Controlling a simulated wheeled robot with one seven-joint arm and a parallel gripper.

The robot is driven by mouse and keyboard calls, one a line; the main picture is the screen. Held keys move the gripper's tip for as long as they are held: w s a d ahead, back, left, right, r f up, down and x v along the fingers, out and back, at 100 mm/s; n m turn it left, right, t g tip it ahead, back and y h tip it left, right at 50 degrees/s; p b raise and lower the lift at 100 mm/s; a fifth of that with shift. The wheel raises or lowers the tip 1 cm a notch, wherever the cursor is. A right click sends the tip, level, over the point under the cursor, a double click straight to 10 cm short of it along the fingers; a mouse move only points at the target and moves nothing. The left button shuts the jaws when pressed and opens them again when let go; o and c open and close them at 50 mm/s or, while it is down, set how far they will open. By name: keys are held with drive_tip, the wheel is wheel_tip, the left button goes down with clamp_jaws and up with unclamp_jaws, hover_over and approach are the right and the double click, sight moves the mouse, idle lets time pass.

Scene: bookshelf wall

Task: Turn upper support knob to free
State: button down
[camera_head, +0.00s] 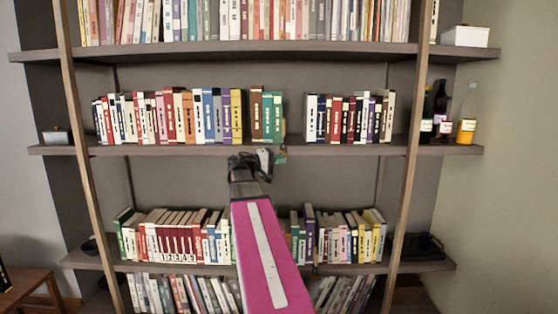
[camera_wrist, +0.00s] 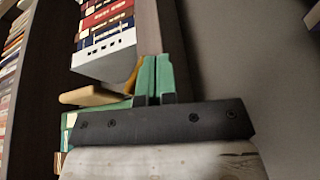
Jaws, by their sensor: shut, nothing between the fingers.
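My gripper (camera_head: 281,154) is at the front edge of the middle shelf (camera_head: 340,149), just below the green books. In the wrist view its two green fingers (camera_wrist: 157,78) are together with nothing between them. I cannot make out a support knob in either view; it may be hidden by my gripper or too small to see. Whether the fingertips touch anything, I cannot tell.
Green books (camera_head: 272,115) stand above my gripper, with a gap to their right before another row (camera_head: 350,118). Wooden uprights (camera_head: 83,170) (camera_head: 408,170) flank the shelves. Bottles (camera_head: 467,115) stand at the right end. Lower books (camera_head: 175,238) stand behind my arm.

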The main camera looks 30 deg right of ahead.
drive_tip(key=h, duration=0.1)
drive_tip(key=n+h, duration=0.1)
drive_tip(key=d+n+h, duration=0.1)
drive_tip(key=h, duration=0.1)
drive_tip(key=shift+s+f, duration=0.15)
drive_tip(key=shift+s, duration=0.15)
drive_tip(key=shift+d, duration=0.1)
idle(1.9)
